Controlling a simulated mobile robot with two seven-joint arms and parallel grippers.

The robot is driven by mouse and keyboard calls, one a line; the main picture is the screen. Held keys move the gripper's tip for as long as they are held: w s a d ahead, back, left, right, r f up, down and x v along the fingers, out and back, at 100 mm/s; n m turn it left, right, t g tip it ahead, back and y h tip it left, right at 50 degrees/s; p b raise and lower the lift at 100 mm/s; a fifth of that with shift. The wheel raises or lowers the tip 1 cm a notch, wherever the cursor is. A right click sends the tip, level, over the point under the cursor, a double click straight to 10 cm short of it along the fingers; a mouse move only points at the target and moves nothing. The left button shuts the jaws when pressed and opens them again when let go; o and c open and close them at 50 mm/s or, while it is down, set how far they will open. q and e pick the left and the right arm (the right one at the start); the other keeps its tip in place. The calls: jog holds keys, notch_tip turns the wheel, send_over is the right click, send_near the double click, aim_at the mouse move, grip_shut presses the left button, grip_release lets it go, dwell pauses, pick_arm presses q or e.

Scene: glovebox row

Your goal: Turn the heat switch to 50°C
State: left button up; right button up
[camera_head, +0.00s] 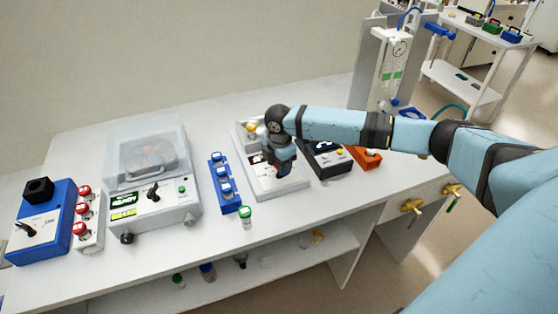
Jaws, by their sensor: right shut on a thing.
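My right gripper (283,168) points down over the front part of a white device (285,185) in the middle of the table. It is shut on what seems to be the heat switch, a control on the device's front panel. The fingers and wrist hide the switch, so its setting cannot be read. A small dark display (256,158) shows just left of the gripper, too small to read. My left gripper is not in view.
Left of the device stand a blue rack with vials (224,185), a lidded machine (150,190), red-capped bottles (84,220) and a blue box (42,225). A black device (325,160) and an orange one (367,158) sit close on the right. A green-capped vial (245,216) stands in front.

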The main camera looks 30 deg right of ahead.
jog(key=m+p, duration=0.3)
jog(key=p, duration=0.2)
jog(key=shift+r+m, duration=0.3)
jog(key=shift+m, duration=0.1)
jog(key=shift+f+m+p, duration=0.1)
jog(key=shift+m+p, duration=0.7)
jog(key=shift+p, duration=0.2)
jog(key=shift+f+m+p, duration=0.1)
jog(key=shift+m+p, duration=0.35)
jog(key=shift+m, duration=0.35)
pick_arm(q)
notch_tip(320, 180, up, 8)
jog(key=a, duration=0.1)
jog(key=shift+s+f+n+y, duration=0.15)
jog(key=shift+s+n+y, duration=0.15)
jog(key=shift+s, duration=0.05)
pick_arm(e)
jog(key=shift+m, duration=0.3)
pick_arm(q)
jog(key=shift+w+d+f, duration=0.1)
pick_arm(e)
jog(key=o, duration=0.9)
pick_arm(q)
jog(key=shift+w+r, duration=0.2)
pick_arm(e)
jog(key=shift+o, duration=0.2)
